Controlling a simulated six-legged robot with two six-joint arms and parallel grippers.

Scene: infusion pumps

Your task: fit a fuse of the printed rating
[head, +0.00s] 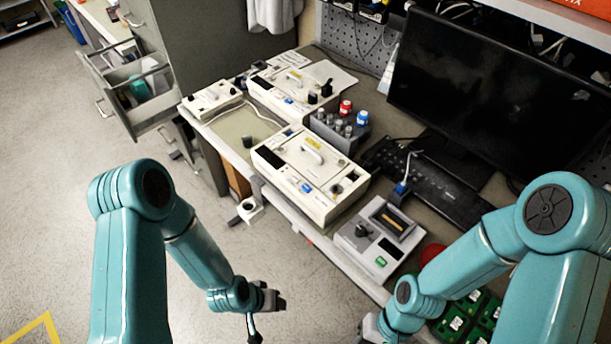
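A white infusion pump (311,172) with a handle, a blue label and a small round fitting on its top stands at the bench's front edge. A second similar pump (291,88) stands behind it. A grey rack (341,132) holds several small grey cylinders and a red-capped and a blue-capped piece; I cannot tell whether these are fuses, and no printed rating is legible. My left gripper (267,317) hangs in front of the bench, fingers apart, nothing seen between them. My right gripper (372,328) is at the bottom edge, mostly hidden by its arm and cut off.
A white device (381,238) with a dark screen and green button stands right of the front pump. Green parts (468,318) lie behind my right arm. A monitor (480,85) and keyboard (430,185) fill the back right. An open drawer (140,90) juts out at left.

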